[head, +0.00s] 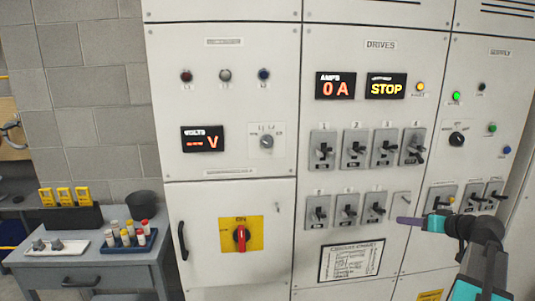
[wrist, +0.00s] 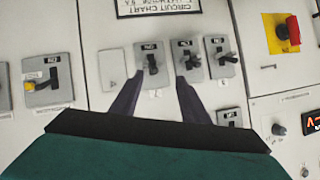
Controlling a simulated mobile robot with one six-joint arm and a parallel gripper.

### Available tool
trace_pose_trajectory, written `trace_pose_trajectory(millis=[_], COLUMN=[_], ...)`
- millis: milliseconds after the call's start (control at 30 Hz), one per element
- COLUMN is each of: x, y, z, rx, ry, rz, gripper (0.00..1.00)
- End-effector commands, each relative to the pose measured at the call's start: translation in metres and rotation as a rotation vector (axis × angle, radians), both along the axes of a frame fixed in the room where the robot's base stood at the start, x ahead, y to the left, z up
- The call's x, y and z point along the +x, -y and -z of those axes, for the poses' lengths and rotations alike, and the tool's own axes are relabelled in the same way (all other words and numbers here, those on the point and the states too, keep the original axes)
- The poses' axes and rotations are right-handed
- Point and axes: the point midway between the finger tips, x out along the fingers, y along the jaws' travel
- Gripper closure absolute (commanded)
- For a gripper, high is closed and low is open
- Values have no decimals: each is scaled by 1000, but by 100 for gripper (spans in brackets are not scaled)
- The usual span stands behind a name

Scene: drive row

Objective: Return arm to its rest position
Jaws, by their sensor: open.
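My gripper (head: 406,221) is at the lower right in the head view, in front of the drive cabinet's lower switch row, with its purple fingers pointing left. In the wrist view my gripper (wrist: 159,78) shows two dark fingers spread apart with nothing between them. A lever switch (wrist: 152,62) shows just beyond the gap between the fingertips. I cannot tell how far the fingertips are from the panel. My teal and black arm reaches in from the lower right.
The DRIVES panel (head: 372,116) carries several lever switches, an amps display (head: 335,86) and a STOP display (head: 386,86). A red rotary handle (head: 240,236) on yellow is left. A grey bench (head: 88,262) holds a blue tray (head: 128,246) and a dark bin (head: 142,204).

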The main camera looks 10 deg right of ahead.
Motion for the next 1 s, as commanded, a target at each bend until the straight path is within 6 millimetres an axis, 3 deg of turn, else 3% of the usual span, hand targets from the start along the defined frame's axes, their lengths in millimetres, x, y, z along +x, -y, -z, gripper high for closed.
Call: trace_pose_trajectory(millis=[33,100,467,767,1000], x=[6,12,24,6,-27], y=[-15,-32,-130,-214,-279], z=[24,52,193,300,376], rx=[21,49,153,197,201], ry=[-35,-81,-336,-558,-739], rz=[-12,-25,-87,-134,-167], gripper=[59,59,59,59,59])
